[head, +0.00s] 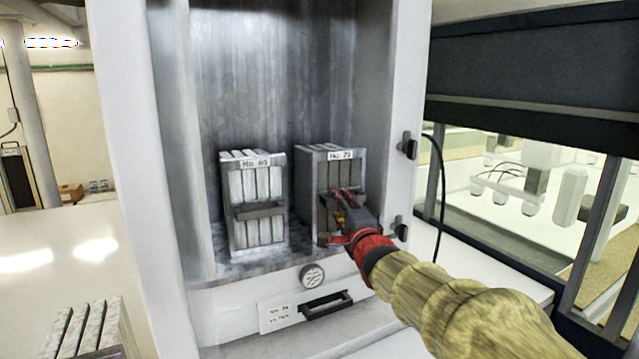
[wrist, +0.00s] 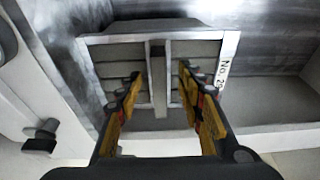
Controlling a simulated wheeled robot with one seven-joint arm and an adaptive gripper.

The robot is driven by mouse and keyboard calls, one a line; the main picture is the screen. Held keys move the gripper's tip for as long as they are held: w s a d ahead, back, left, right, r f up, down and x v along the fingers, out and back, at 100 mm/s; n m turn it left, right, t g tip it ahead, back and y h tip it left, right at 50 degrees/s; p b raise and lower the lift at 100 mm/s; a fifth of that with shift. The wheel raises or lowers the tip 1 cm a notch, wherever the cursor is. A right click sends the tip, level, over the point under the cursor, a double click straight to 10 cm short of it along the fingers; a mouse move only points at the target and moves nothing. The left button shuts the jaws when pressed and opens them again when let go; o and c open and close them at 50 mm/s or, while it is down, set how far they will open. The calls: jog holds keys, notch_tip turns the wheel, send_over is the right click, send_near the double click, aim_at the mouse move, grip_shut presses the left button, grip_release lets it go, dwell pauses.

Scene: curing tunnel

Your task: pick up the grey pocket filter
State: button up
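In the wrist view my gripper (wrist: 159,78) is open, with one finger on each side of the bar. There are gaps between the bar and both fingers. How deep the fingertips reach is hard to tell.
A paler pocket filter (head: 255,205), labelled No. 65, stands to the left with a gap between. The cabinet's right wall (head: 388,100) is close to my gripper. A round dial (head: 312,275) and a dark handle (head: 327,304) are below. Another filter (head: 90,330) is at lower left.

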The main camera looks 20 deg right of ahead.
aim_at(327, 187)
jog(key=x, duration=0.3)
jog(key=shift+w+d+p, duration=0.15)
jog(key=shift+w+p, duration=0.2)
jog(key=shift+c, duration=1)
jog(key=c, duration=0.7)
grip_shut()
jog(key=shift+r, duration=0.1)
